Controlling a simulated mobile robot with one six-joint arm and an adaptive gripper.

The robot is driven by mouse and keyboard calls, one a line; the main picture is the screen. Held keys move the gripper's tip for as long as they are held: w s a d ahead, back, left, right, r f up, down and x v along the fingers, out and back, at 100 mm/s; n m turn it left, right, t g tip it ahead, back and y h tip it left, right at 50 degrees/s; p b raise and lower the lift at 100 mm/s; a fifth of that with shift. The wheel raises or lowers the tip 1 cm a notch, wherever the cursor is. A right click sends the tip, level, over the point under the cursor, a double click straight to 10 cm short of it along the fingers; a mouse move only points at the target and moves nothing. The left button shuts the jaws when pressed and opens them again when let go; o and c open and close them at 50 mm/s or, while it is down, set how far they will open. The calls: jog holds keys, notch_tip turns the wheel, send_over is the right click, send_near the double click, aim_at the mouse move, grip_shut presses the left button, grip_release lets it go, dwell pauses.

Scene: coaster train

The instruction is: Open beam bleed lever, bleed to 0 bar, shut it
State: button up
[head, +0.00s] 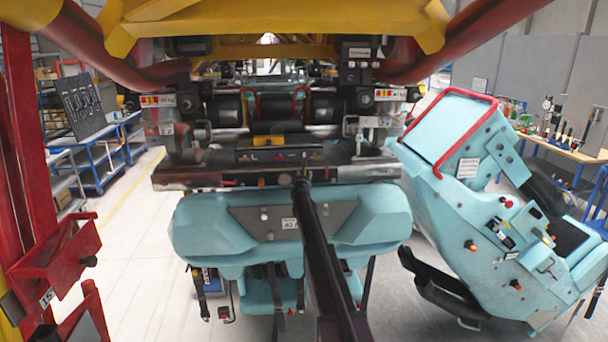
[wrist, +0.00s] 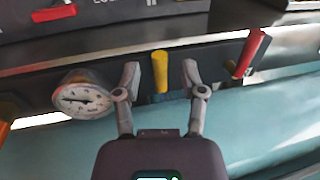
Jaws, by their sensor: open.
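In the wrist view a short yellow lever (wrist: 160,70) hangs from the dark beam panel (wrist: 215,65). My gripper (wrist: 161,73) is open, with one finger on each side of the yellow lever and a gap on both sides. A round white pressure gauge (wrist: 82,98) sits left of it; its reading is too small to tell. A red lever (wrist: 252,52) is to the right. Which lever is named the beam bleed lever cannot be read. In the head view my dark arm reaches up to the beam (head: 225,176); the gripper's fingers cannot be made out there.
A second red handle (wrist: 55,12) is at the wrist view's upper left. A teal seat body (head: 290,225) lies below the beam. A tilted teal car part (head: 470,190) stands to the right and red framework (head: 60,250) to the left. Open floor (head: 130,230) shows between.

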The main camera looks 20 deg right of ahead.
jog(key=shift+x, duration=0.8)
grip_shut()
jog(key=shift+a, duration=0.25)
jog(key=shift+d, duration=0.2)
